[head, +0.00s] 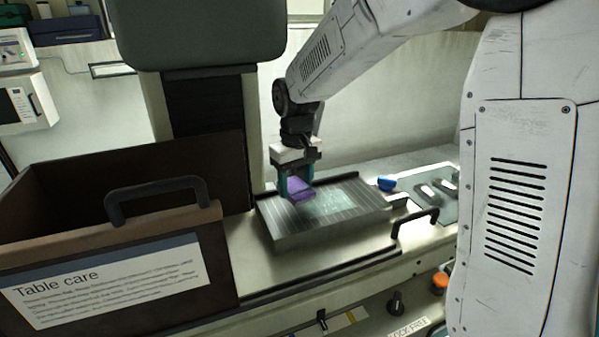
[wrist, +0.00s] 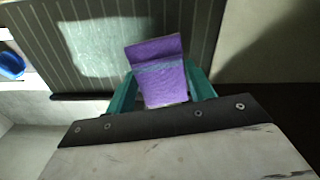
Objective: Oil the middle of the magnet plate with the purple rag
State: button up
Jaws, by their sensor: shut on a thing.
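The magnet plate (head: 290,232) is a grey slotted block on the machine table, and its lined top fills the upper left of the wrist view (wrist: 212,30). A paler, glossy patch (head: 338,203) covers part of its middle; the patch also shows in the wrist view (wrist: 95,45). My gripper (head: 296,186) has teal fingers, which are shut on the purple rag (head: 301,191). In the wrist view the folded rag (wrist: 160,75) sticks out between the fingers and overlaps the patch's edge. The rag is over the plate's left part in the head view; I cannot tell whether it touches.
A brown box (head: 190,260) labelled "Table care", with a black handle (head: 157,200), stands left of the plate. A blue object (head: 387,183) sits right of the plate, near a grey tray (head: 450,208). A dark column (head: 205,125) rises behind. Control knobs (head: 396,303) line the front.

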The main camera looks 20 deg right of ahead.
jog(key=shift+r, duration=2.05)
